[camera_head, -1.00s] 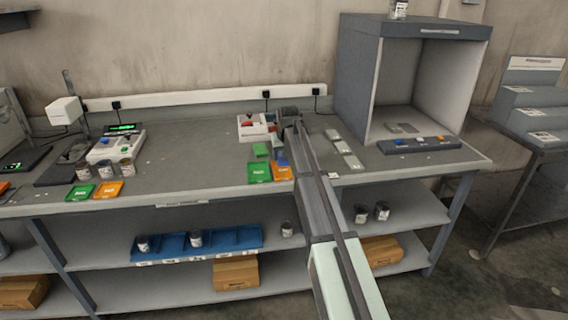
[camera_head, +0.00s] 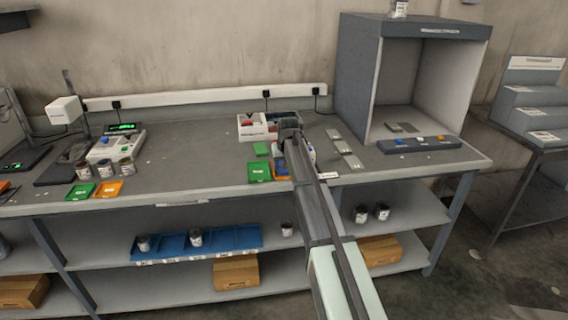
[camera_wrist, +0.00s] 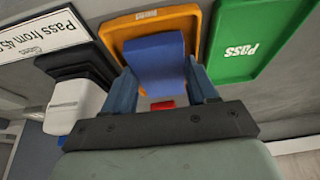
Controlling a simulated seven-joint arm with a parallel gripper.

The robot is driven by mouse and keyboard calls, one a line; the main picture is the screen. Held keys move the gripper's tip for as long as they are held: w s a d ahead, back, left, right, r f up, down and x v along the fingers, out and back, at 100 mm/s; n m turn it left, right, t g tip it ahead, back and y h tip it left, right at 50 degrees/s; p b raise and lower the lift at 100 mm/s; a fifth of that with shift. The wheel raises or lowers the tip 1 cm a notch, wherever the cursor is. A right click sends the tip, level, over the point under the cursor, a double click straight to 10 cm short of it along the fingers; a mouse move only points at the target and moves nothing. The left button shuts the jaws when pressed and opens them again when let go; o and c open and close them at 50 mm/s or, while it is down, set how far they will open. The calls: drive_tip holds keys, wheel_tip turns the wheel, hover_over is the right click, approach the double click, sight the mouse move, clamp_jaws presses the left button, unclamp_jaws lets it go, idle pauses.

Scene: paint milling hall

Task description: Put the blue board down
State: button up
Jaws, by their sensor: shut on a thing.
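In the wrist view my gripper (camera_wrist: 160,80) is shut on the blue board (camera_wrist: 158,58), with one blue-grey finger on each side of it. The board overlaps the orange tray (camera_wrist: 188,17) in that view; I cannot tell whether they touch. A green tray (camera_wrist: 246,35) marked "Pass" lies to the right of the orange one. In the head view the orange tray (camera_head: 281,176) and the green tray (camera_head: 259,172) lie near the bench's front edge. My arm hides the fingers there, and only a small blue patch shows beside it.
A white device with a red part (camera_head: 251,127) and a dark box (camera_head: 284,118) stand behind my gripper. Several grey plates (camera_head: 343,147) lie to the right, before the large grey booth (camera_head: 358,75).

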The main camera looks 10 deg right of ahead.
drive_tip(key=shift+f, duration=0.15)
drive_tip(key=o, duration=1.1)
drive_tip(key=shift+o, duration=0.2)
drive_tip(key=shift+w+r, duration=0.1)
drive_tip(key=shift+r, duration=0.4)
drive_tip(key=v, duration=1.2)
drive_tip(key=shift+r, duration=0.15)
